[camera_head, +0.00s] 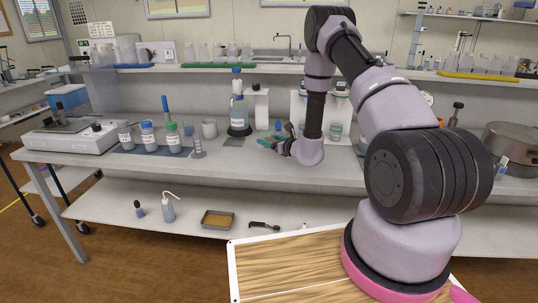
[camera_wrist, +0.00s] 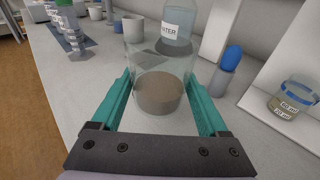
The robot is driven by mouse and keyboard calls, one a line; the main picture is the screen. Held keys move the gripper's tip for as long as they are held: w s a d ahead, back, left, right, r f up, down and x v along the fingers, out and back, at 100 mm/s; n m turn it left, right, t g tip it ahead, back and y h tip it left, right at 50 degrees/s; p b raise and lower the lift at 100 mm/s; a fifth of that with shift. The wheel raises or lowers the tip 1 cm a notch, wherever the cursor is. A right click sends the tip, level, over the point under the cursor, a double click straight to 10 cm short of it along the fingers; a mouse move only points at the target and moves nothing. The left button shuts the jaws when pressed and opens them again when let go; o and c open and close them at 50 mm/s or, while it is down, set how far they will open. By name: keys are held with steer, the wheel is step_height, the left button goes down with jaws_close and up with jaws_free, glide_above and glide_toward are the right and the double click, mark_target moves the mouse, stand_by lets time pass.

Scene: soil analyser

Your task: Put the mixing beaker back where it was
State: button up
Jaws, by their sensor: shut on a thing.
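The mixing beaker (camera_wrist: 160,98) is a clear glass vessel with brown material in its bottom, seen in the wrist view. My gripper (camera_wrist: 163,92) has its teal fingers on either side of the beaker and is shut on it. In the head view my gripper (camera_head: 268,143) is low over the middle of the bench; the beaker is too small or hidden to make out there. I cannot tell whether its base touches the bench top.
A water bottle (camera_wrist: 176,24) stands just beyond the beaker, with a blue-capped bottle (camera_wrist: 229,69) to its right. A white cup (camera_wrist: 133,28) stands to the left. A white stand holds labelled jars (camera_wrist: 290,98) at right. The bench (camera_head: 225,172) is clear in front.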

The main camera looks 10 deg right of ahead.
mark_target(269, 158)
steer(key=shift+f, duration=2.75)
steer(key=shift+f, duration=0.1)
